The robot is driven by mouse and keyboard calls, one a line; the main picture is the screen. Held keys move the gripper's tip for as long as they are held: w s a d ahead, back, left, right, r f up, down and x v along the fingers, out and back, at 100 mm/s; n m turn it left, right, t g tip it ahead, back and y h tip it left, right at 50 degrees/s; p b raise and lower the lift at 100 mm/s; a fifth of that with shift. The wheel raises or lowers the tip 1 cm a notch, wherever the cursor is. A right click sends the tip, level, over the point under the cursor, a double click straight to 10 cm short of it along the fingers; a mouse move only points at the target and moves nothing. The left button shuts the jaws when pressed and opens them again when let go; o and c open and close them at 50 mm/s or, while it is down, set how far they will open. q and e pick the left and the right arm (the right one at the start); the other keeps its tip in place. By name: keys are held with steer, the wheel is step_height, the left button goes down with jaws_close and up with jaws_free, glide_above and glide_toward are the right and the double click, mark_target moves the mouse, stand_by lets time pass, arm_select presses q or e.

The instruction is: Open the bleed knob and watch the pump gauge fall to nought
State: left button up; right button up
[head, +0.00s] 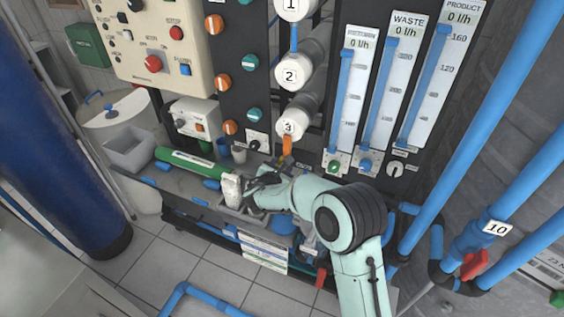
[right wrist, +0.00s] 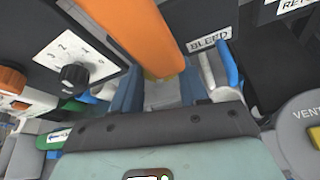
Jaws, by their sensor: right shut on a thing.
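My right gripper (head: 252,186) reaches in over the grey bench, low in front of the panel. In the right wrist view its two blue-grey fingers (right wrist: 158,92) are close together, just left of and below the BLEED label (right wrist: 208,43). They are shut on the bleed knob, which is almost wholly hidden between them. An orange pipe (right wrist: 135,32) with a brownish end crosses in front of the fingers; it also shows above the wrist in the head view (head: 287,147). I cannot make out the pump gauge or its reading. My left gripper is out of view.
A VENT knob (right wrist: 305,122) is at the right of the wrist view, a numbered selector (right wrist: 75,76) at the left. Flow tubes (head: 395,75) stand behind my arm. A green cylinder (head: 190,162) and grey bin (head: 130,150) are left of the gripper. Blue pipes (head: 490,120) rise at right.

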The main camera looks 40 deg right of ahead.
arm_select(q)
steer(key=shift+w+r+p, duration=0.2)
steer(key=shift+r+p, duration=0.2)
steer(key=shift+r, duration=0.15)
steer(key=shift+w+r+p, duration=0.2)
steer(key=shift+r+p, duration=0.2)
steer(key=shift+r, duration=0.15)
arm_select(e)
steer(key=shift+r+n+g, duration=0.1)
steer(key=shift+n+g, duration=0.2)
steer(key=shift+n, duration=0.3)
steer(key=o, duration=1.1)
steer(key=shift+c, duration=0.2)
steer(key=shift+a, duration=0.1)
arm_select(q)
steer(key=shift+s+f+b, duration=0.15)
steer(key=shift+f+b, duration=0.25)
arm_select(e)
steer(key=v, duration=1.3)
steer(key=shift+a, duration=0.25)
